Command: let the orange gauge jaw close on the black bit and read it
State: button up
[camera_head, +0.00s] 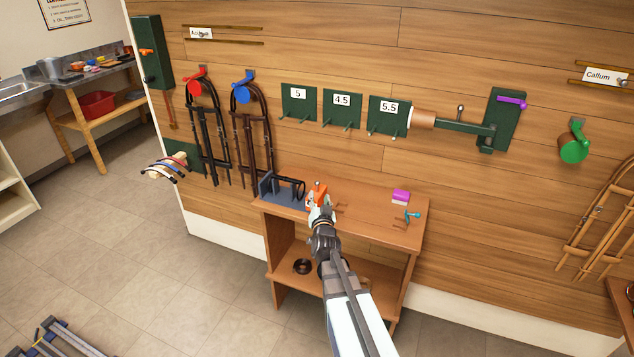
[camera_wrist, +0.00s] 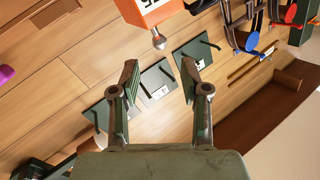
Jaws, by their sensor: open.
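The orange gauge (camera_head: 317,188) stands at the left part of the small wooden table, just beyond my gripper (camera_head: 319,207), which partly covers it. In the wrist view the orange body (camera_wrist: 148,11) shows at the top edge, cut off, with a round metal knob (camera_wrist: 159,41) below it. My gripper (camera_wrist: 160,68) is open there, its two fingers apart with nothing between them; the knob lies beyond the fingertips. A black looped piece, probably the bit (camera_head: 297,184), is at the grey-blue fixture (camera_head: 283,201), left of the gauge. Whether the gauge jaw touches it cannot be told.
A pink-purple block (camera_head: 401,196) and a small teal-handled tool (camera_head: 412,216) are on the table's right. Green plates marked 5 (camera_head: 299,102), 4.5 (camera_head: 342,109) and 5.5 (camera_head: 389,116) hang above. Bridles (camera_head: 210,135) hang at left. The table's middle right is clear.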

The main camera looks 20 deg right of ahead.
aim_at(317, 185)
jog(key=p+x, duration=0.2)
jog(key=x, duration=0.7)
jog(key=shift+w, duration=0.1)
grip_shut()
